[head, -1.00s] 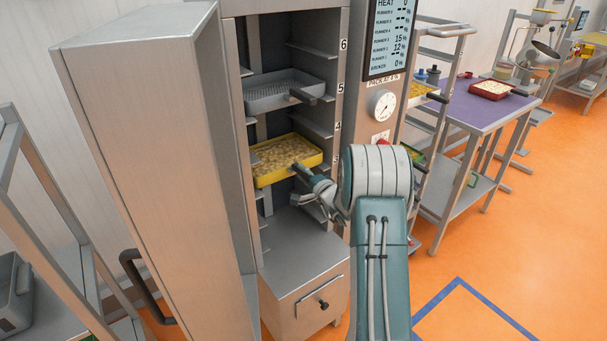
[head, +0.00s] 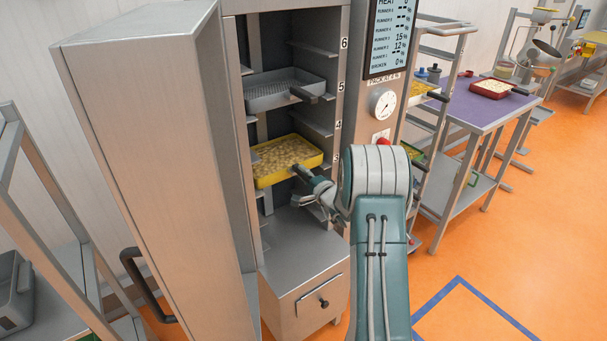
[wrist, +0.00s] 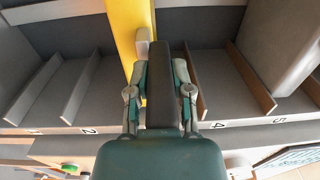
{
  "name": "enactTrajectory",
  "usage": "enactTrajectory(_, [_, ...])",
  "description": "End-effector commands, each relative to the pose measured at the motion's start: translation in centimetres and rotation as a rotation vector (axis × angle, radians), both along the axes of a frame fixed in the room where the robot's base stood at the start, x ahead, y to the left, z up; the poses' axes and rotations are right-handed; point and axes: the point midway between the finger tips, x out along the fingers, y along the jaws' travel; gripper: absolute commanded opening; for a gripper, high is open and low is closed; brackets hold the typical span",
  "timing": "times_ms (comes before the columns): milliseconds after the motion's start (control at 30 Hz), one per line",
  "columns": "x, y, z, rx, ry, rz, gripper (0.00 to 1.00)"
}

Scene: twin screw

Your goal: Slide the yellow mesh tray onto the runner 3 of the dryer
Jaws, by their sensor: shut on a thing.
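The yellow mesh tray (head: 262,182), filled with pale pieces, is inside the open dryer (head: 233,110), below the runner marked 4 and level with a partly hidden mark. My gripper (head: 312,180) is shut on the tray's dark handle at its front right. In the wrist view the gripper (wrist: 161,75) has a finger on each side of the dark handle, and the tray's yellow wall (wrist: 122,25) lies between the marks 2 and 4. The mark between them is hidden by the gripper. I cannot tell whether the tray rests on its runner.
A grey mesh tray (head: 272,101) sits higher in the dryer, near mark 5. The open door (head: 150,150) stands at the left. A metal box with a drawer (head: 312,290) is below the tray. A purple-topped table (head: 462,110) stands at the right.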

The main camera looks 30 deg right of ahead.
Motion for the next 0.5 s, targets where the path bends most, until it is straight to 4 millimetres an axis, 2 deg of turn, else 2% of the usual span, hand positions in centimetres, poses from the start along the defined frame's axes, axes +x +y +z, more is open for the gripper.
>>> enactTrajectory(233, [0.05, -0.03, 0.16, -0.001, -0.005, 0.0, 0.0])
enactTrajectory(267, [0.05, -0.03, 0.16, -0.001, -0.005, 0.0, 0.33])
enactTrajectory(300, [0.05, -0.03, 0.16, -0.001, -0.005, 0.0, 0.51])
enactTrajectory(333, [0.05, -0.03, 0.14, -0.001, -0.005, 0.0, 0.64])
enactTrajectory(367, [0.05, -0.03, 0.13, -0.001, -0.004, 0.0, 0.68])
enactTrajectory(500, [0.04, -0.02, 0.05, -0.001, -0.003, 0.0, 0.68])
